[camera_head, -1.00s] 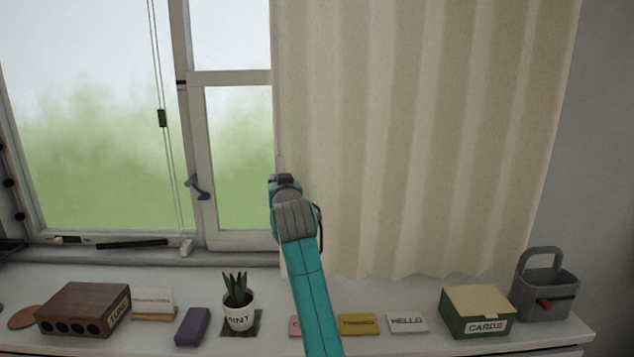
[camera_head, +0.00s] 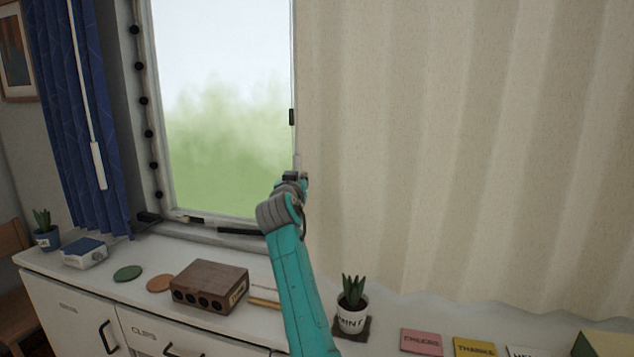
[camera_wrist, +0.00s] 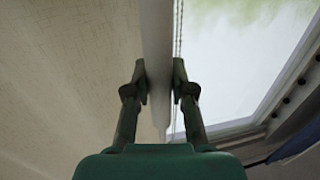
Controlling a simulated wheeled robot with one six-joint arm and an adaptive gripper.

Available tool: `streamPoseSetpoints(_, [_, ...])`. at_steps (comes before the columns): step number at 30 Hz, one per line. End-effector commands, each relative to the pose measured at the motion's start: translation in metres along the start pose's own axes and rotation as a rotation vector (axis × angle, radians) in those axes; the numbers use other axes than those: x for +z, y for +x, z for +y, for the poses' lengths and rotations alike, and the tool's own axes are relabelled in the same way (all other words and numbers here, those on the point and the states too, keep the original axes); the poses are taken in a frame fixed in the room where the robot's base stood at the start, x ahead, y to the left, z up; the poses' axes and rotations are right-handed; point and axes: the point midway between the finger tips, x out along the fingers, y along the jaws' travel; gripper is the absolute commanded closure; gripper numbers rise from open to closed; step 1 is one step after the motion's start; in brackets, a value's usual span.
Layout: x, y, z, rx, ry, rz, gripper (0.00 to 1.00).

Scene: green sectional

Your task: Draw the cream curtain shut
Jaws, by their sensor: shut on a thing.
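The cream curtain (camera_head: 450,130) hangs in pleats over the right part of the window, and its left edge stands near the middle of the head view. It fills the left of the wrist view (camera_wrist: 60,80). A pale wand (camera_wrist: 157,50) hangs along that edge. My gripper (camera_head: 297,176) is at the edge, shut on the wand, with one finger on each side of it in the wrist view (camera_wrist: 158,80). The window pane (camera_head: 225,110) left of the edge is uncovered.
A blue curtain (camera_head: 75,110) with a white wand (camera_head: 98,165) hangs at the left. Below, the white sill top (camera_head: 330,290) holds a brown box (camera_head: 208,287), a potted plant (camera_head: 351,318) and several cards. A black rod (camera_head: 240,231) lies at the window's foot.

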Motion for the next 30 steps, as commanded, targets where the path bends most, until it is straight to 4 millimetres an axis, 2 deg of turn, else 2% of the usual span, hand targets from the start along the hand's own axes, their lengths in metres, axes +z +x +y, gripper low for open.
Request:
streamPoseSetpoints(6, [0.0005, 0.0026, -0.0113, -0.001, 0.000, -0.001, 1.00])
streamPoseSetpoints(16, [-0.0006, 0.0022, -0.0140, -0.005, 0.001, 0.002, 1.00])
streamPoseSetpoints(17, [-0.0007, 0.0022, -0.0142, -0.005, 0.002, 0.002, 0.69])
streamPoseSetpoints(19, [-0.0007, 0.0021, -0.0142, -0.005, 0.002, 0.002, 0.52])
streamPoseSetpoints(30, [0.0002, 0.0004, -0.0121, -0.001, 0.001, 0.001, 0.51])
